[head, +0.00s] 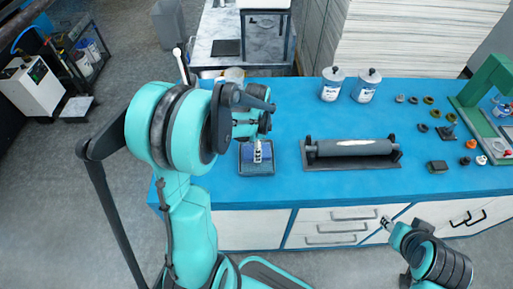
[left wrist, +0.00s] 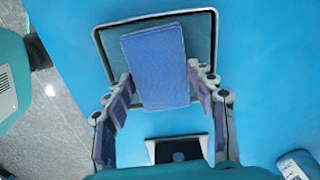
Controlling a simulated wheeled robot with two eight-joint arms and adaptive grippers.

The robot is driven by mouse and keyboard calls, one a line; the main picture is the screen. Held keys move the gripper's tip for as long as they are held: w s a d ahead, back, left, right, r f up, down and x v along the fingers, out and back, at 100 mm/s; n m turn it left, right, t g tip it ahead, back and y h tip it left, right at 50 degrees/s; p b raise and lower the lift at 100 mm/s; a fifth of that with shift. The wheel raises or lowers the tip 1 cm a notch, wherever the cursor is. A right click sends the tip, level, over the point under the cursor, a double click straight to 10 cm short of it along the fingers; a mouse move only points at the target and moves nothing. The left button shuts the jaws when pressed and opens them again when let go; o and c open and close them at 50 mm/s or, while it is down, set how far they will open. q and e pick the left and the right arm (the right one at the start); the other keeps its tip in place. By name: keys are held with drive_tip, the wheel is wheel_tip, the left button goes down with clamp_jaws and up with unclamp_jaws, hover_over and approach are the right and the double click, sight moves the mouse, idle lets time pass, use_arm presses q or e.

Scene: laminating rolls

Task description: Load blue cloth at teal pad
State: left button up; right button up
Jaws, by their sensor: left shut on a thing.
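The blue cloth (left wrist: 158,65) is a folded, purple-blue rectangle between the two fingers of my left gripper (left wrist: 160,88) in the left wrist view. My left gripper (head: 258,155) is shut on it. The teal pad (left wrist: 203,38) is a dark-rimmed square directly beyond the cloth, which covers its middle. In the head view the pad (head: 257,171) lies on the blue bench, with the gripper over it. I cannot tell whether the cloth touches the pad. My right gripper (head: 386,222) is in front of the bench drawers, away from the pad; its opening is too small to judge.
A grey roller (head: 350,148) on a dark base stands right of the pad. Two white jars (head: 366,86) stand behind it. Several small rings and knobs (head: 463,160) and a green frame (head: 490,80) are at the right. Bare blue bench lies between pad and roller.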

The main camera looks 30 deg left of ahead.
use_arm(q)
drive_tip(key=shift+f+b, duration=0.5)
drive_tip(key=shift+f, duration=0.05)
idle(1.4)
drive_tip(key=shift+r, duration=0.1)
drive_tip(key=shift+r+p, duration=2.7)
drive_tip(key=shift+r, duration=0.75)
drive_tip(key=shift+s+f, duration=0.1)
